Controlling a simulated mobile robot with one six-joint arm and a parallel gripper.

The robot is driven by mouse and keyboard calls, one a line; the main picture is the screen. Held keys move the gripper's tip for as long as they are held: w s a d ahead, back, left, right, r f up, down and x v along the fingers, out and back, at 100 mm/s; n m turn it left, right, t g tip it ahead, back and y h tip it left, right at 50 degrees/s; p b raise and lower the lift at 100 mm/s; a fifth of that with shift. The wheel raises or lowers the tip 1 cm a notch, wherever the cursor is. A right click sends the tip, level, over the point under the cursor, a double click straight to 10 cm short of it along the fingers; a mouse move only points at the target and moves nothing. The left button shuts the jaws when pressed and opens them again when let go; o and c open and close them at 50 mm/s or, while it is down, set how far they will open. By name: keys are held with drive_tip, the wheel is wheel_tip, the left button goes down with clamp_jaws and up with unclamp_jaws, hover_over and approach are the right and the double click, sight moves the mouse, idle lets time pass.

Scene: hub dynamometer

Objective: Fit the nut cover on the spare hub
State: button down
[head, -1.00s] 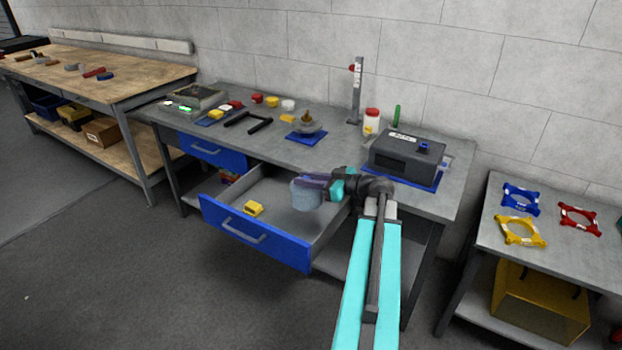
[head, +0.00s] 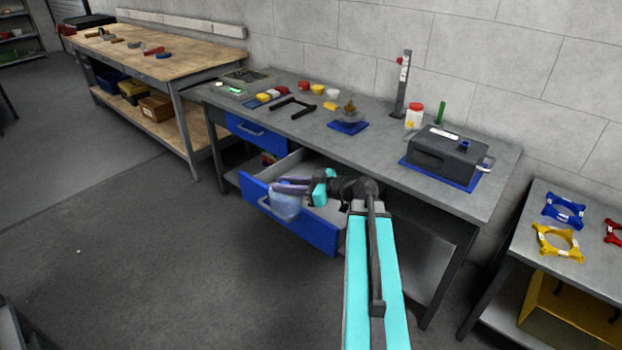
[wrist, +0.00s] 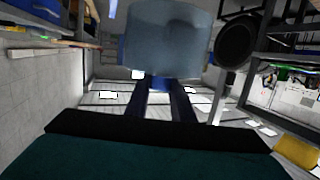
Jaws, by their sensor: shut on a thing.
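My gripper (head: 290,187) is shut on a pale blue, translucent cup-shaped piece, which looks like the nut cover (head: 286,206). The cover hangs in front of the open drawer in the head view. In the wrist view the cover (wrist: 165,40) fills the upper middle, beyond the dark fingers. What looks like the spare hub (head: 349,113), grey with a brass-coloured top, sits on a small blue mat (head: 347,128) on the grey bench. My gripper is well apart from it, lower and to its left.
The drawer (head: 318,232) stands open below the grey bench (head: 300,140). A dark case (head: 445,155) is at the bench's right. A post (head: 402,85), a red-lidded jar (head: 414,118) and a black bracket (head: 292,106) stand or lie on the bench. Floor at front left is clear.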

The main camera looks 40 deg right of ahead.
drive_tip(key=w+a+f+n+g+y+b, duration=0.2)
drive_tip(key=a+y, duration=0.1)
drive_tip(key=a, duration=1.1)
drive_tip(key=a+f+n+g+y+b, duration=0.1)
drive_tip(key=a+f+n+b, duration=0.1)
drive_tip(key=a+f+b, duration=0.6)
drive_tip(key=shift+s+a+f+g, duration=0.35)
drive_tip(key=shift+a+f, duration=0.3)
drive_tip(key=shift+a, duration=0.4)
